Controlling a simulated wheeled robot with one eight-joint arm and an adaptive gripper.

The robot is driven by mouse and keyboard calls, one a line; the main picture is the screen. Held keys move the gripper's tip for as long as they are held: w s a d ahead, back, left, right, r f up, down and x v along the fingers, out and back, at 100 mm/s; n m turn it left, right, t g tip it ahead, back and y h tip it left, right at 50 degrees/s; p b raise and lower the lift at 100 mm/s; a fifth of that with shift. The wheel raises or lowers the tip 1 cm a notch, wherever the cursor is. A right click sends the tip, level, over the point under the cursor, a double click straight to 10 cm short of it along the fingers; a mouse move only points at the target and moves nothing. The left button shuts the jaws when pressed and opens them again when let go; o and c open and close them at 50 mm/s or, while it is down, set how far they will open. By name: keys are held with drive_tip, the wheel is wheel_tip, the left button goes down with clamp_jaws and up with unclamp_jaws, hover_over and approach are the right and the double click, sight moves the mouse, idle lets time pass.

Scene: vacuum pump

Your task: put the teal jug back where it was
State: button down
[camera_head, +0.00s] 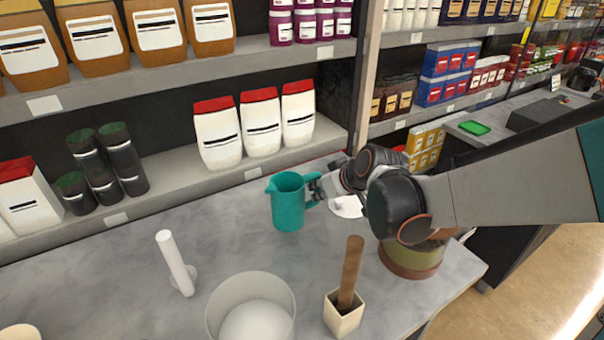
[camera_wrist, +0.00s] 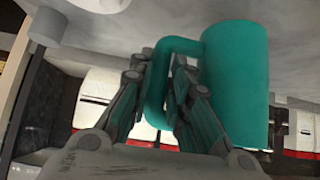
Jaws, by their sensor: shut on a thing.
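The teal jug (camera_head: 288,203) is upright over the back middle of the grey counter (camera_head: 110,270), with its spout to the left and its handle to the right. My gripper (camera_head: 314,188) comes from the right and is shut on the jug's handle. In the wrist view the jug (camera_wrist: 236,85) fills the right of the middle, and my gripper's fingers (camera_wrist: 163,95) are on both sides of the handle. Whether the jug's base touches the counter I cannot tell.
A white upright cylinder (camera_head: 175,262), a large pale pot (camera_head: 217,310) and a cream square holder with a brown stick (camera_head: 345,315) stand in front of the jug. A white disc (camera_head: 346,207) and an olive-brown round container (camera_head: 412,262) are partly behind my arm. Shelves with white red-topped bags (camera_head: 260,125) stand behind.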

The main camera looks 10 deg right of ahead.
sight(319, 201)
wheel_tip(319, 201, down, 4)
drive_tip(key=shift+r+b, duration=0.1)
drive_tip(key=shift+b, duration=0.65)
drive_tip(key=shift+r, duration=0.1)
drive_tip(key=c, duration=1.9)
unclamp_jaws()
drive_tip(key=shift+f, duration=0.2)
drive_tip(key=o, duration=0.4)
drive_tip(key=shift+r, duration=0.1)
